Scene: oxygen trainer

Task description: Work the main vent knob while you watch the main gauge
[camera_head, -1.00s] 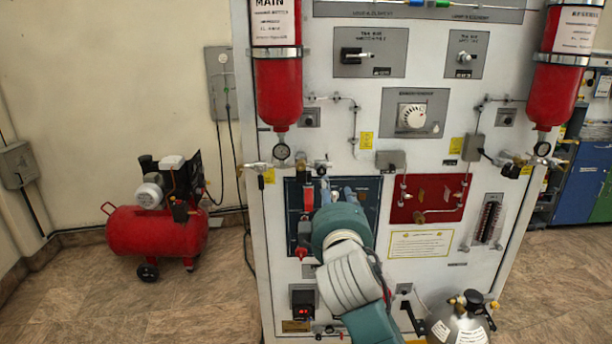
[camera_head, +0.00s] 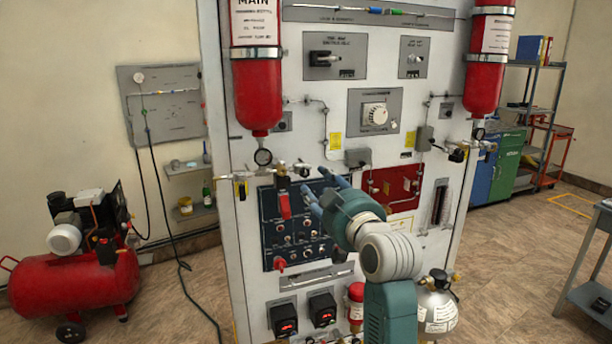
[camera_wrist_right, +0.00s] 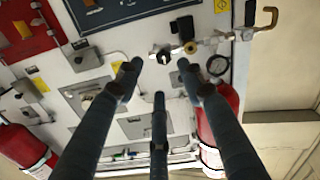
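The red MAIN cylinder (camera_head: 257,95) hangs on the upper left of the white panel. The small round main gauge (camera_head: 263,157) sits just under it; its needle is too small to read. It also shows in the right wrist view (camera_wrist_right: 217,65). In the right wrist view, nothing is between the fingers (camera_wrist_right: 158,80). My left gripper is out of view.
A second red cylinder (camera_head: 486,70) hangs at right. A grey bottle (camera_head: 437,305) stands below my arm. A red compressor (camera_head: 75,275) stands at left.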

